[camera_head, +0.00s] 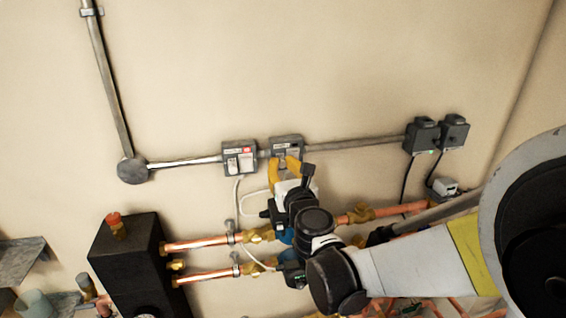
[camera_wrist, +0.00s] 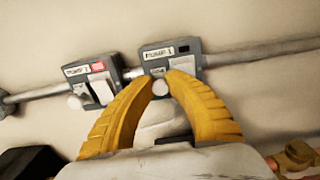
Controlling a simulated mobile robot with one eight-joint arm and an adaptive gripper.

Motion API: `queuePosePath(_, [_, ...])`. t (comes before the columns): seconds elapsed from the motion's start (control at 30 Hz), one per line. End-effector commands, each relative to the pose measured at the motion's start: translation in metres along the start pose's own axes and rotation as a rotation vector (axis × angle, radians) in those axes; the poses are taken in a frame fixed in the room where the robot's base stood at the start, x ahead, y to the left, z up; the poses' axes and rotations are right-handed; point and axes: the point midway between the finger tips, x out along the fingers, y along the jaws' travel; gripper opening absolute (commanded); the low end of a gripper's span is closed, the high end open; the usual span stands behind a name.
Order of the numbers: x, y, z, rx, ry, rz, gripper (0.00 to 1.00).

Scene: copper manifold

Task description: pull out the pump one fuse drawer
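Two grey fuse units are fixed side by side on the wall. The right unit (camera_wrist: 187,49) has a label that seems to read PUMP 1, a dark window and a pale drawer front; it also shows in the head view (camera_head: 287,141). A round white knob (camera_wrist: 160,88) sits at its lower edge. My gripper (camera_wrist: 159,80) has its two yellow fingertips on either side of this knob, against or very near it. Whether they press on it I cannot tell. In the head view my gripper (camera_head: 285,161) covers the lower part of the right unit.
The left unit (camera_head: 239,156), with a red mark and its own knob (camera_wrist: 75,102), stands close beside my left finger. Conduit (camera_head: 350,142) runs along the wall. Copper pipes (camera_head: 205,242) and a black box (camera_head: 128,262) lie below. Two dark boxes (camera_head: 421,136) hang at right.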

Motion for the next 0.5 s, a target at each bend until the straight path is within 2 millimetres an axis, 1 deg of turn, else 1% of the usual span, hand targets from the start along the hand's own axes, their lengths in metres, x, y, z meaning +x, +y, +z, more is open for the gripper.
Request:
queuePosePath(0.17, [-0.001,0.000,0.000,0.000,0.000,0.000,0.00])
queuePosePath(0.23, [-0.004,0.000,0.000,0.000,0.000,0.000,0.00])
queuePosePath(0.4, [-0.027,0.000,-0.001,0.000,0.000,0.001,0.00])
queuePosePath(0.5, [-0.033,0.000,-0.001,0.000,0.000,0.001,0.00])
